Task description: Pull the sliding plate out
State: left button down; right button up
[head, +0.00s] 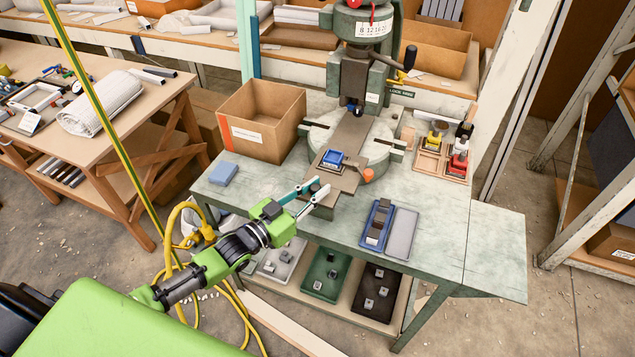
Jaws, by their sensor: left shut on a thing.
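The sliding plate (343,182) is a brown-grey strip that runs from under the fly press (357,75) toward the front of the bench. A small blue fixture (333,159) sits on it. An orange knob (368,175) is at its right side. My left gripper (319,190) reaches in from the lower left, with its light fingers at the plate's front end. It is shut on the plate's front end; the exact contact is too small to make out. My right gripper is not in view.
A cardboard box (262,120) and a blue block (223,174) are on the bench's left. A blue tray (377,224) and a grey tray (402,233) lie right of the plate's front. A wooden holder (429,160) stands farther right. The bench's right end is clear.

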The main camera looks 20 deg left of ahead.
pick_arm(q)
jog(key=shift+w, duration=0.15)
jog(key=c, duration=1.9)
grip_release()
jog(key=v, duration=1.2)
